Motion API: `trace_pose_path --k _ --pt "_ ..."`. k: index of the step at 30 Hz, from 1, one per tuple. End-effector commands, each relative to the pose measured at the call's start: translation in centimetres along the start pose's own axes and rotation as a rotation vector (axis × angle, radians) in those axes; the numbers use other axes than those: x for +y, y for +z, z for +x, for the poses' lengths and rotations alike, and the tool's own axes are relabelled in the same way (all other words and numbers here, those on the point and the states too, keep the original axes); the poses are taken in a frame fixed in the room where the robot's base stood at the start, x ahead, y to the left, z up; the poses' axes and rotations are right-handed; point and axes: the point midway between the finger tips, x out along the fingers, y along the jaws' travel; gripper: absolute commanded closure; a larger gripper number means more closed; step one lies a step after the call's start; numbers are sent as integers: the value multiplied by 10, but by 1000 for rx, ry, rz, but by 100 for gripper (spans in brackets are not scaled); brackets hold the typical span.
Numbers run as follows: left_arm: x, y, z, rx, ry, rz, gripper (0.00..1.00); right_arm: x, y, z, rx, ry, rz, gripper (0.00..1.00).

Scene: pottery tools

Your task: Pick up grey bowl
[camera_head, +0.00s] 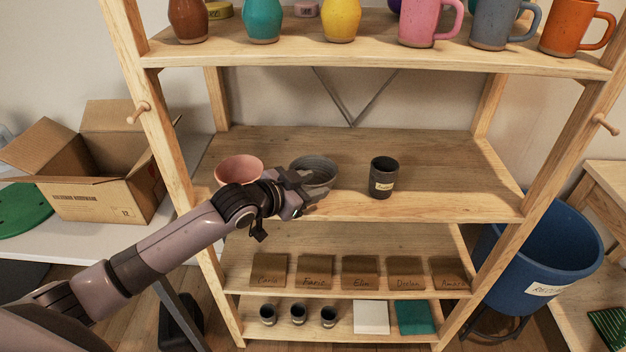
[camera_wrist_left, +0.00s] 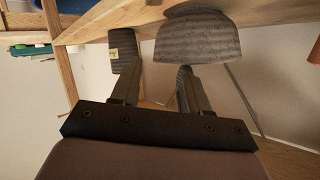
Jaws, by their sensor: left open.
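The grey bowl (camera_head: 318,170) stands on the middle shelf, with its left and near side partly hidden by my left gripper. My left gripper (camera_head: 298,196) is open at the front of this shelf, right at the bowl's near left side. In the left wrist view the picture is turned over, and the ridged bowl (camera_wrist_left: 198,40) lies just beyond the fingers (camera_wrist_left: 155,80). One finger overlaps the bowl's rim in that picture; I cannot tell whether they touch. Nothing shows held between the fingers. My right gripper is not in view.
A pink bowl (camera_head: 238,170) stands left of the grey bowl, close to my left wrist. A dark labelled cup (camera_head: 382,178) stands to the right. Mugs and vases fill the shelf above. The middle shelf's right part is clear. Wooden posts (camera_head: 160,110) frame the shelves.

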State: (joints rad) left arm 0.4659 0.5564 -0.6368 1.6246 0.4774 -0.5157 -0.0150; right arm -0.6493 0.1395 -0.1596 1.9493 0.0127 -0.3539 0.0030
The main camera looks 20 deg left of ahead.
Motion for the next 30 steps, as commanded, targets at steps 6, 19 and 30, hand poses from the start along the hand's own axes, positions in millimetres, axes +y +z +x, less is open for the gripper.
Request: trace_pose_path --k 6,19,30 --pt "0 0 9 0 1 -1 55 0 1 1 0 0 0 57" --pt "0 1 52 -1 1 -1 55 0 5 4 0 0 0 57" --pt "0 0 58 0 1 0 55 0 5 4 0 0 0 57"
